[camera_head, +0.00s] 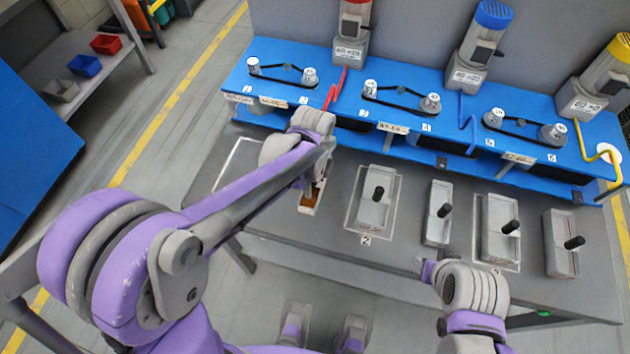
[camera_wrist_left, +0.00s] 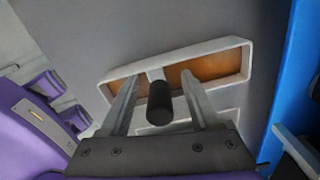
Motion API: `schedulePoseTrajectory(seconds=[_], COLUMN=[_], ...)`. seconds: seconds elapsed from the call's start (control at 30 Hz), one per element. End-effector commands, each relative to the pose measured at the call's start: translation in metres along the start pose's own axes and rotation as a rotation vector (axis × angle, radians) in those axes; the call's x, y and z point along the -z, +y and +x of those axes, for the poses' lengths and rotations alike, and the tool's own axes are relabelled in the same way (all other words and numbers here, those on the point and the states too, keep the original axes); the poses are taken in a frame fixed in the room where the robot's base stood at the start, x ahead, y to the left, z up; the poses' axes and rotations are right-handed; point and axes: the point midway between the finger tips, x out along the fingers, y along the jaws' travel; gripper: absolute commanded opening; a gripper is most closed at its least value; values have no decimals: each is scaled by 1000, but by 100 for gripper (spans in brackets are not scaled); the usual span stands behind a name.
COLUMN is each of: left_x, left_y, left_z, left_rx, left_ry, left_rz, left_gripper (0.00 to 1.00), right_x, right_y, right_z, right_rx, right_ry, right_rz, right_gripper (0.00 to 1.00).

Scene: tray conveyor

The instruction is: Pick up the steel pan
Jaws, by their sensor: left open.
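A light grey, oblong steel pan (camera_wrist_left: 244,54) with a brown inside and a black upright handle (camera_wrist_left: 160,104) lies below my left gripper (camera_wrist_left: 160,77) in the left wrist view. The gripper is open, with one finger on each side of the handle, which shows between them. I cannot tell whether the fingers touch it. In the head view the end of this pan (camera_head: 307,209) shows past my left wrist, and the rest is hidden by my arm.
Several grey pans with black handles stand to the right on the grey table (camera_head: 330,255), one in a marked outline (camera_head: 362,222). A blue machine bench (camera_head: 340,95) with belts, pulleys and motors runs along the back. Small bins (camera_head: 85,65) sit on a shelf at the upper left.

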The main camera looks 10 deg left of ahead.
Motion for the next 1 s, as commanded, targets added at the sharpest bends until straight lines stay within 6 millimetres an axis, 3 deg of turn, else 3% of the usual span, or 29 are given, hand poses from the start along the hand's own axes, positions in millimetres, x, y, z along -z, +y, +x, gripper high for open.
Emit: schedulePoseTrajectory(seconds=[0.17,0.5,1.0], left_x=[0,0,0], left_y=[0,0,0], left_z=[0,-1,-7], left_rx=[0,0,0], left_ry=[0,0,0], left_rz=[0,0,0], left_gripper=[60,0,0], right_x=[0,0,1], right_y=[0,0,0], right_z=[0,0,-1], right_rx=[0,0,0], right_ry=[0,0,0], right_rz=[0,0,0], right_gripper=[50,50,50])
